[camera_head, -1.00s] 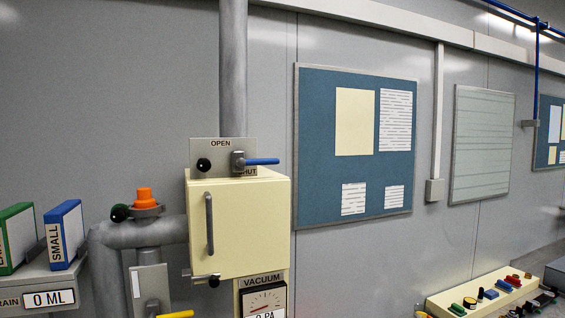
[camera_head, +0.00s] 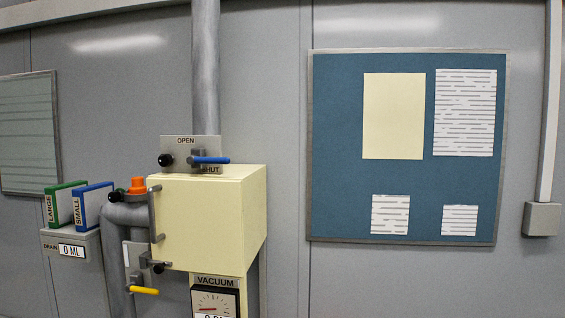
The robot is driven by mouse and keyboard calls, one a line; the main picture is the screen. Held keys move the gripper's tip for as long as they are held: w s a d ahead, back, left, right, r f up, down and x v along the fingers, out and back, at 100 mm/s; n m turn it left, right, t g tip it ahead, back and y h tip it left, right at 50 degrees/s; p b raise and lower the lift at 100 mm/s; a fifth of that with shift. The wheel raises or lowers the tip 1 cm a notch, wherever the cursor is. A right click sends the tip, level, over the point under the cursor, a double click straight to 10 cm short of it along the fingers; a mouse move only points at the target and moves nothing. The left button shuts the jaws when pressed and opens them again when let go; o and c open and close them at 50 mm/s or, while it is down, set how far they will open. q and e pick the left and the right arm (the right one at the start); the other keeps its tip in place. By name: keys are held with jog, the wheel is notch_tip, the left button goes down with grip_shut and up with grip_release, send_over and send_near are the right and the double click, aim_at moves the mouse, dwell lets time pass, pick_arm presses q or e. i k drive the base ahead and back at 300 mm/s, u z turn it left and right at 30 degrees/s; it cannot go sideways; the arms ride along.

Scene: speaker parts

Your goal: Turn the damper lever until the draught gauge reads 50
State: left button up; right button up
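A lever with a blue handle (camera_head: 211,160) sits on a grey plate (camera_head: 190,142) marked OPEN above and SHUT below, in front of the vertical pipe. The handle points right, roughly level. A black knob (camera_head: 166,160) is at the plate's left. The vacuum gauge (camera_head: 214,300) is under the cream box, at the bottom edge; its readout is cut off but seems to show 0 PA. Neither of my grippers is in view.
The cream box (camera_head: 208,220) has a grey handle on its left edge. A yellow-handled lever (camera_head: 144,290) is below left. Blue (camera_head: 94,207) and green (camera_head: 66,206) panels stand on a DRAIN 0 ML shelf (camera_head: 70,248). A blue board (camera_head: 408,150) hangs right.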

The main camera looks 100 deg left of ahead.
aim_at(192, 160)
jog(key=i, duration=0.95)
jog(key=u, duration=4.1)
